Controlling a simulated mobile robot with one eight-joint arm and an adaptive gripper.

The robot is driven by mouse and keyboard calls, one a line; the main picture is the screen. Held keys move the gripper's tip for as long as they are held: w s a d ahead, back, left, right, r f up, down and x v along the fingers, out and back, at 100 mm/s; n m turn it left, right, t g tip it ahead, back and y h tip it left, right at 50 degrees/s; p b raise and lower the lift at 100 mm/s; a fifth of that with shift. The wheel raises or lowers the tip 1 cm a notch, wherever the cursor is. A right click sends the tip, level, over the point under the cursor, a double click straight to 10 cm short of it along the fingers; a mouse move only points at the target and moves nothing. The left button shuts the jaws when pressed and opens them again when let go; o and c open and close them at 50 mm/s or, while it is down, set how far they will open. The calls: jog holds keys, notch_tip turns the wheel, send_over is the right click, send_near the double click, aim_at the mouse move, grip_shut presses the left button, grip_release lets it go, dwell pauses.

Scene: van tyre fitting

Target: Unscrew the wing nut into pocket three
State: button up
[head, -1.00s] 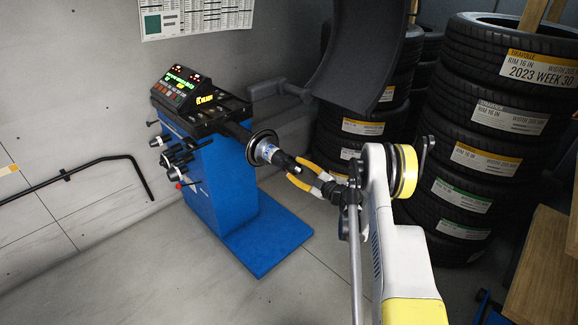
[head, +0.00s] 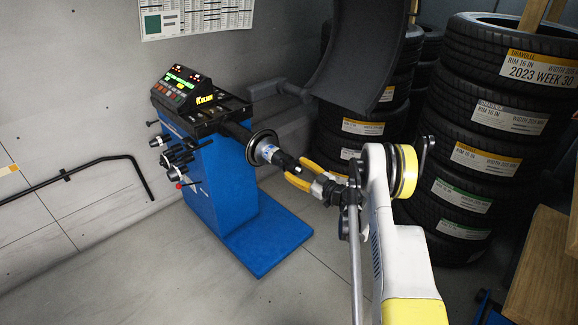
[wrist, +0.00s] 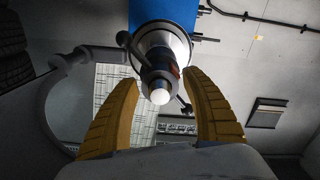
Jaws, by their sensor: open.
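The wing nut (head: 268,152) sits on the shaft of the blue wheel balancer (head: 225,215), in front of a round dark flange (head: 258,145). In the wrist view the wing nut (wrist: 158,66) is seen end-on, with dark arms sticking out on two sides and the pale shaft end pointing at me. My gripper (head: 294,171) is open and empty, with yellow fingers, just off the shaft end. In the wrist view my gripper (wrist: 161,82) has one finger on each side of the shaft end, with gaps. The balancer's top tray (head: 222,110) shows dark recesses; pocket three cannot be told apart.
Tall tyre stacks (head: 475,150) stand at the right, with more behind (head: 365,130). A dark curved hood (head: 365,60) hangs above my arm. A black bent bar (head: 95,162) is at the left wall. The floor in front of the balancer is clear.

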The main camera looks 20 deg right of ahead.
jog(key=m, duration=1.2)
jog(key=shift+c, duration=0.2)
jog(key=c, duration=1.1)
